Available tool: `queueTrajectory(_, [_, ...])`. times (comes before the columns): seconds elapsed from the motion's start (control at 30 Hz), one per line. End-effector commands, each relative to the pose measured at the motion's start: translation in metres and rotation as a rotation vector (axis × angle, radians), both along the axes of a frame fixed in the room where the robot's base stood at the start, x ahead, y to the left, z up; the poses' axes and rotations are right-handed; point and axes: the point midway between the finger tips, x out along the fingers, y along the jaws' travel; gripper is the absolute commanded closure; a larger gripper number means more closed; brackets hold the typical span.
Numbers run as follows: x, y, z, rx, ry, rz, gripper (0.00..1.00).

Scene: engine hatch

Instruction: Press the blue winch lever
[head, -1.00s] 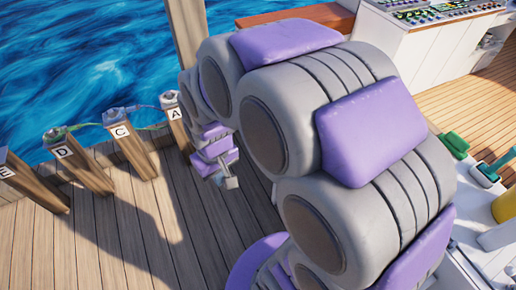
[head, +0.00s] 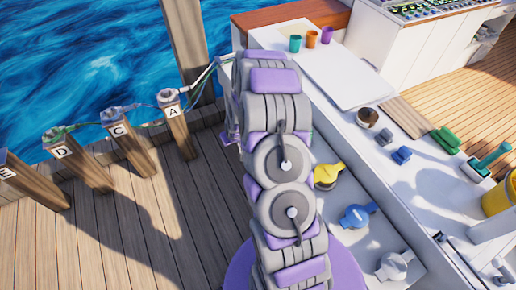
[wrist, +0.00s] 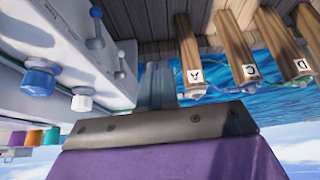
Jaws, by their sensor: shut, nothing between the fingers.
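A blue winch lever (head: 357,215) sits on the white side panel of the bench in the head view, between a yellow lever (head: 327,176) and a white lever (head: 395,265). It is right of my arm and apart from it. My gripper is hidden behind my raised arm in the head view. In the wrist view my gripper (wrist: 157,80) is shut and empty, with nothing touching its tip. A blue knob (wrist: 40,78) and a white knob (wrist: 82,100) show left of it on a white panel. I cannot tell whether this blue knob is the same lever.
Lettered wooden posts (head: 172,125) with cables stand at the left deck edge, beside water. The white bench top (head: 345,75) holds cups (head: 312,38), green and blue items and a yellow container (head: 500,190). The left deck planks (head: 130,240) are clear.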

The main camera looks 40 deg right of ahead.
Motion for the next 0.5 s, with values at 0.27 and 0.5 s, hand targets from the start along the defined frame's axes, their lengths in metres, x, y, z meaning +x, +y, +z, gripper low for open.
queueTrajectory(0.27, [-0.008,-0.06,-0.076,-0.075,-0.092,-0.083,1.0])
queueTrajectory(0.5, [-0.03,-0.102,-0.128,-0.156,-0.161,-0.142,1.0])
